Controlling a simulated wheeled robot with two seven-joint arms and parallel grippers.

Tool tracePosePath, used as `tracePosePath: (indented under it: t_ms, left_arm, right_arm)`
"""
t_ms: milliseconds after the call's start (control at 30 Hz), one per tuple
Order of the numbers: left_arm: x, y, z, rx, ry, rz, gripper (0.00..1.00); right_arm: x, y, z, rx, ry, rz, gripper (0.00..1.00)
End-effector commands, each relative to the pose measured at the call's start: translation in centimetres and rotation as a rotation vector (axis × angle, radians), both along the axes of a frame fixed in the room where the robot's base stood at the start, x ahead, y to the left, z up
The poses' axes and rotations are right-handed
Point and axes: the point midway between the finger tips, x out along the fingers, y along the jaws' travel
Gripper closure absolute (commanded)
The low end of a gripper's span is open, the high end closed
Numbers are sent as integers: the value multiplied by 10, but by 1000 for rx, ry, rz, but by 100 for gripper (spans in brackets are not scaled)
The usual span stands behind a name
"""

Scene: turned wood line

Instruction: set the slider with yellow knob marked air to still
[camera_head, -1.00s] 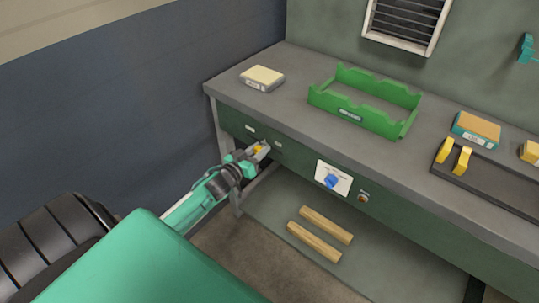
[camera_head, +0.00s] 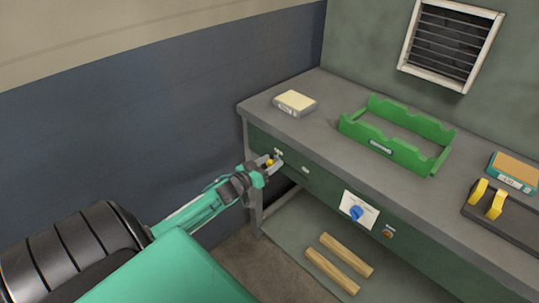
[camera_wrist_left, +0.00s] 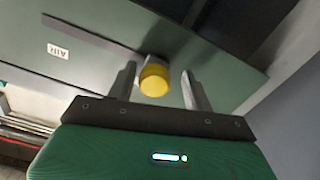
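The yellow knob (camera_head: 269,162) is on the green front panel of the bench, near its left end. In the left wrist view the knob (camera_wrist_left: 154,81) sits between the two fingers of my left gripper (camera_wrist_left: 158,88), close to the left finger, with a gap to the right finger; contact is unclear. My left gripper (camera_head: 271,163) is open around it. A white AIR label (camera_wrist_left: 58,51) reads upside down there. A dark slot (camera_wrist_left: 85,33) runs up to the knob, which is at its right end in that view. Position wording is not readable. My right gripper is out of view.
A blue knob (camera_head: 355,213) on a white plate and a small orange button (camera_head: 388,232) are further right on the panel. Two wooden bars (camera_head: 345,257) lie on the shelf below.

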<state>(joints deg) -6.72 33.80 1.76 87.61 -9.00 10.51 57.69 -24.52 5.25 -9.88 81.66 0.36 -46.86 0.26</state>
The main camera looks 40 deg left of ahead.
Motion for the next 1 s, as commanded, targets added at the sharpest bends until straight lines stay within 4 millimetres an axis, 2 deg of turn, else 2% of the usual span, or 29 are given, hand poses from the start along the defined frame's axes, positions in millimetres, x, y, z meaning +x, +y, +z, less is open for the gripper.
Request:
tracePosePath:
  t_ms: [133, 267, 800, 1000]
  left_arm:
    - [-3, -1, -1, 0, 1, -1, 48]
    - [-14, 0, -2, 0, 3, -2, 48]
    - [-102, 8, -2, -1, 2, 0, 48]
    - [-127, 10, -1, -1, 1, 1, 48]
  right_arm:
    - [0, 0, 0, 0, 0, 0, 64]
    - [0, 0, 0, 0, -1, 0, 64]
    - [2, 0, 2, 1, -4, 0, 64]
    - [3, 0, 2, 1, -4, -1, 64]
